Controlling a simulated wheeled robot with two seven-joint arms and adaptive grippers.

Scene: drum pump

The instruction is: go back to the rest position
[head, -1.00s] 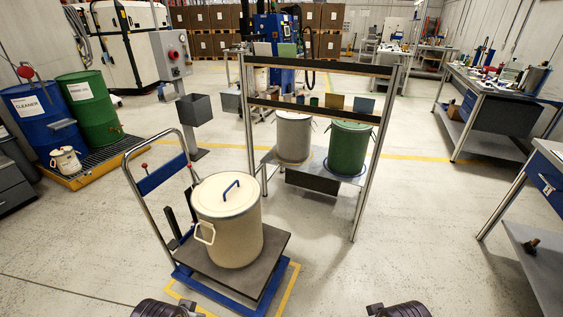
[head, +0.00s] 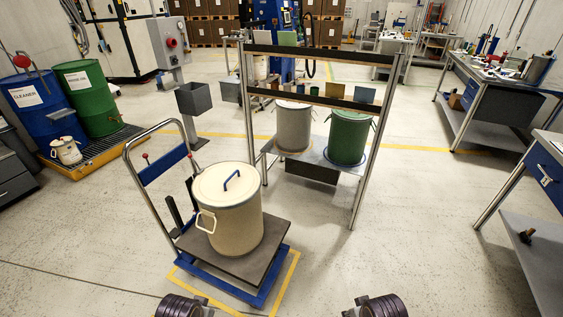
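My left gripper (head: 184,307) shows at the bottom edge of the head view, left of centre, only in part. My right gripper (head: 378,306) shows at the bottom edge, right of centre, also cut off. The fingertips of both are too cropped to tell whether they are open or shut. Both are apart from the cart and the drums. The cream lidded drum (head: 236,222) stands upright on the blue lift cart (head: 176,232), its blue-handled lid (head: 228,182) on top.
A metal rack (head: 367,137) behind the cart holds a white drum (head: 293,128) and a green drum (head: 347,138). Blue and green barrels (head: 92,105) stand on a spill pallet (head: 100,155) at left. Workbenches (head: 522,165) line the right. Floor between rack and right benches is clear.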

